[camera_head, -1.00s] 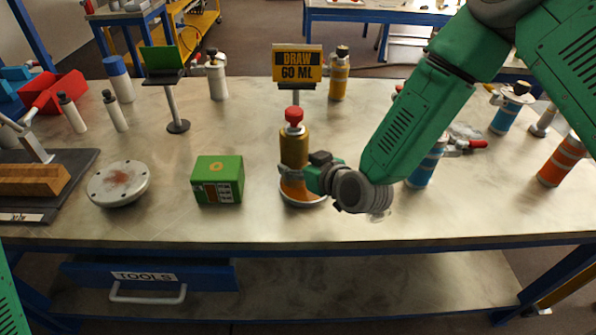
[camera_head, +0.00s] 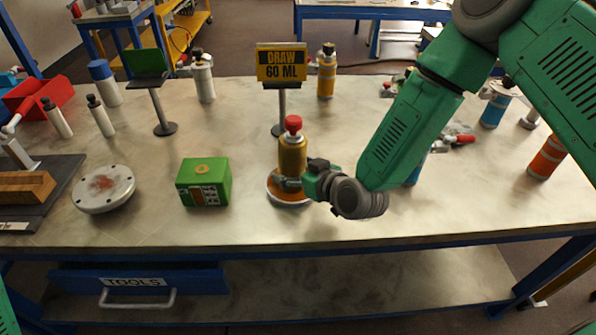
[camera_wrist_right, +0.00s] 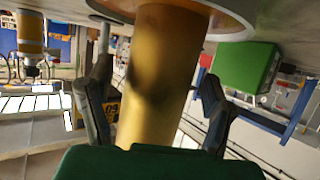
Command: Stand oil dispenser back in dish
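The oil dispenser (camera_head: 292,156) is a golden cylinder with a red cap. It stands upright over the round, white-rimmed dish (camera_head: 272,198), whose inside is orange. My right gripper (camera_head: 291,184) is low at the dispenser, coming from the right. In the right wrist view the dispenser (camera_wrist_right: 160,75) rises between the two dark fingers, with a narrow gap showing on each side, so the gripper looks open around it. The dispenser's base meets the dish (camera_wrist_right: 240,10) at the top of that view; the exact contact is partly cut off. My left gripper is not in view.
A green box (camera_head: 204,183) stands left of the dish, and a round flanged lid (camera_head: 103,188) lies farther left. The "DRAW 60 ML" sign (camera_head: 281,65) stands behind. Blue bottles (camera_head: 494,108) and an orange one (camera_head: 547,157) are at the right. The front table strip is clear.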

